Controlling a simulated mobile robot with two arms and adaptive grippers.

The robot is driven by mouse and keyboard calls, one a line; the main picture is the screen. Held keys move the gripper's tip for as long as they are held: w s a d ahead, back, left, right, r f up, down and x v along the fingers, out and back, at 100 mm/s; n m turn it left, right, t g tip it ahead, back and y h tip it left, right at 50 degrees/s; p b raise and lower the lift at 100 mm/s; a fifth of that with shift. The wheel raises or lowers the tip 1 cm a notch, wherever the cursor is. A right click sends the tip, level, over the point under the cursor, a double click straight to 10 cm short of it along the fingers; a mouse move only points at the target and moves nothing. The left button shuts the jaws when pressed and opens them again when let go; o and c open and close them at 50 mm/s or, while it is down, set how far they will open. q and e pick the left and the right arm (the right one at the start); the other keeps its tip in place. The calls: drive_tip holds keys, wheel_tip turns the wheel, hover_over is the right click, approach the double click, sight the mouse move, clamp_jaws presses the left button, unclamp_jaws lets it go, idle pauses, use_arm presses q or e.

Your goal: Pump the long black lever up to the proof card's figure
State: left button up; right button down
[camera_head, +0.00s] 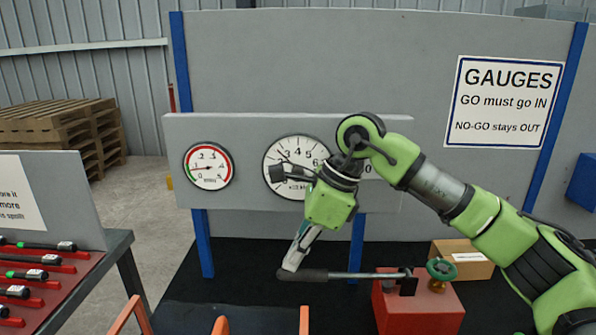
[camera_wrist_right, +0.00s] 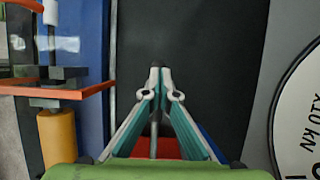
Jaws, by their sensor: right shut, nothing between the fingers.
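The long lever has a black grip (camera_head: 302,275) and a grey rod running nearly level to a red pump block (camera_head: 415,310). My right gripper (camera_head: 290,270) is shut and empty, its fingertips pointing down at the grip's left end; I cannot tell if they touch it. Its closed fingers show in the wrist view (camera_wrist_right: 157,78). The large white dial (camera_head: 283,155) is partly covered by my right arm, and its reading is hard to make out. A white patch (camera_head: 368,170) right of it, perhaps the proof card, is mostly hidden by the arm. My left gripper is out of view.
A green handwheel (camera_head: 441,269) sits on the pump block, with a cardboard box (camera_head: 463,258) behind. A smaller red-rimmed gauge (camera_head: 208,166) is on the grey panel. A red rack of tools (camera_head: 40,275) stands at left. Orange bars (camera_head: 220,326) rise at the bottom edge.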

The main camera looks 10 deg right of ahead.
drive_tip(key=p+v, duration=0.1)
drive_tip(key=v, duration=0.1)
drive_tip(key=p+v, duration=0.2)
drive_tip(key=shift+w+a+r, duration=0.1)
drive_tip(key=shift+a+r, duration=0.15)
drive_tip(key=shift+r, duration=0.3)
use_arm(q)
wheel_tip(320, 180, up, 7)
drive_tip(key=p, duration=0.3)
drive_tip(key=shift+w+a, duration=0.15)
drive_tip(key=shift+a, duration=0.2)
use_arm(e)
drive_tip(key=v, duration=0.5)
drive_tip(key=shift+a+r, duration=0.25)
drive_tip(key=shift+r, duration=0.2)
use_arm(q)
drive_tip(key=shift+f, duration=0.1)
use_arm(e)
drive_tip(key=shift+w, duration=0.1)
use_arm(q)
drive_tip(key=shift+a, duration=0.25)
use_arm(e)
drive_tip(key=shift+f, duration=0.1)
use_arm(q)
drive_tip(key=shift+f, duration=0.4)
use_arm(e)
drive_tip(key=shift+a+f, duration=0.3)
drive_tip(key=shift+f, duration=0.3)
